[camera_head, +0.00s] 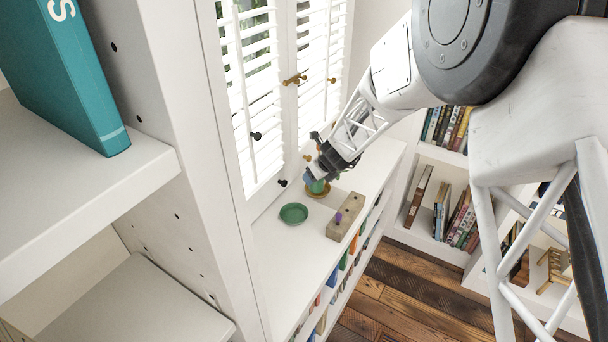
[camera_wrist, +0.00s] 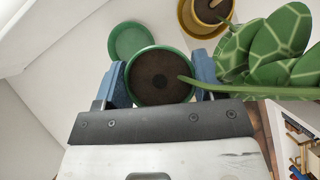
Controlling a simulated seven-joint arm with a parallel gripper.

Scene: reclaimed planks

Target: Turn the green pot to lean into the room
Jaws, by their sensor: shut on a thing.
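The green pot (camera_wrist: 160,77) shows in the wrist view, filled with dark soil. My gripper (camera_wrist: 161,84) is shut on it, one blue finger on each side. A green stem leaves the soil and leans right, to large patterned leaves (camera_wrist: 275,45). In the head view my gripper (camera_head: 314,177) is over the white sill, with the green pot (camera_head: 318,187) partly hidden at its fingers. A green saucer (camera_head: 294,213) lies empty on the sill, apart from the pot; it also shows in the wrist view (camera_wrist: 130,40). I cannot tell whether the pot touches the sill.
A yellow pot (camera_wrist: 205,14) with soil stands close by. A grey-brown block (camera_head: 346,216) with a purple thing on it lies near the sill's front edge. Shuttered windows (camera_head: 258,90) rise behind. The near end of the sill (camera_head: 278,262) is clear.

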